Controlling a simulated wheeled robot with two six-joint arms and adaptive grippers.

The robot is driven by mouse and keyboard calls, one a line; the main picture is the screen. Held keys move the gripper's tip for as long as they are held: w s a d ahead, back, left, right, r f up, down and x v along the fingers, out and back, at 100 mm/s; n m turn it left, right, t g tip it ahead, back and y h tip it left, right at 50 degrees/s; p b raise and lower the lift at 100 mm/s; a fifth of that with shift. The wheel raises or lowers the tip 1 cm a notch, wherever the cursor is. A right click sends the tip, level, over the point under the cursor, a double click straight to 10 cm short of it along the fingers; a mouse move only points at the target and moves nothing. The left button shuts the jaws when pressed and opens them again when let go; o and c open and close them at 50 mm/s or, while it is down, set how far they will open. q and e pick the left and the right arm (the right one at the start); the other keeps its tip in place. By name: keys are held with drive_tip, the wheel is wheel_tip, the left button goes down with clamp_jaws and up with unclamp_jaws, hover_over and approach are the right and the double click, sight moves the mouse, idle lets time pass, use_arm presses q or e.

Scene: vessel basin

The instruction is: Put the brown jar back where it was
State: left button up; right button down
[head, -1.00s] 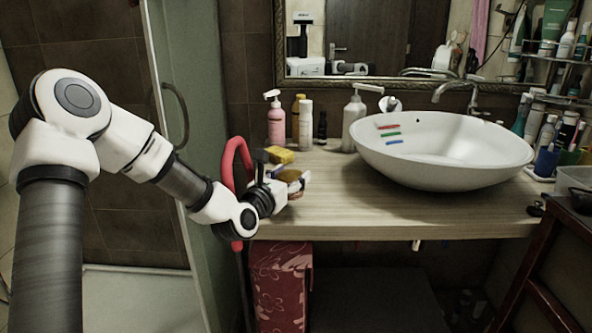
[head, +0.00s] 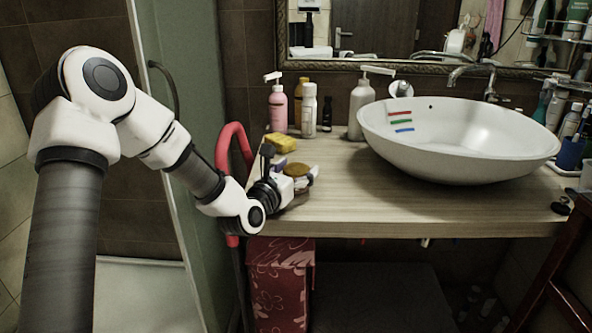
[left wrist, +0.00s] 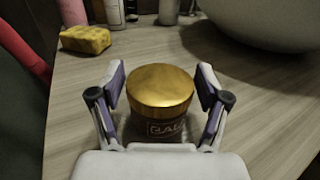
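The brown jar (head: 297,169) has a gold-brown lid and stands near the left end of the wooden counter. In the left wrist view the jar (left wrist: 161,90) is upright, with part of a label showing on its dark body. My left gripper (head: 291,163) reaches in from the left. In the left wrist view its fingers (left wrist: 160,76) stand on both sides of the jar, with a narrow gap on each side, so it looks open around it. The jar's lower front is hidden behind the gripper. My right gripper is not in view.
A yellow sponge (head: 281,143) lies just behind the jar. A pink pump bottle (head: 278,108), a white bottle (head: 309,112) and a grey dispenser (head: 361,105) stand at the back. A white basin (head: 460,145) fills the right. Bare counter (head: 350,190) lies between jar and basin.

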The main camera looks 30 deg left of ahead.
use_arm(q)
drive_tip(key=shift+s+r, duration=0.1)
drive_tip(key=shift+r, duration=0.1)
drive_tip(key=shift+r+p, duration=0.1)
drive_tip(key=shift+p, duration=0.2)
drive_tip(key=s, duration=0.8)
drive_tip(key=shift+s+d, duration=0.25)
drive_tip(key=shift+d, duration=0.1)
drive_tip(key=s+p, duration=0.1)
drive_tip(key=p, duration=0.1)
drive_tip(key=s+p, duration=0.1)
drive_tip(key=p, duration=0.1)
drive_tip(key=shift+s+d+r, duration=0.1)
drive_tip(key=shift+s+r, duration=0.05)
drive_tip(key=shift+r, duration=0.15)
drive_tip(key=shift+s+d+f+p, duration=0.1)
drive_tip(key=shift+s+f+p, duration=0.15)
drive_tip(key=shift+s+p, duration=0.25)
drive_tip(key=shift+s+f, duration=0.1)
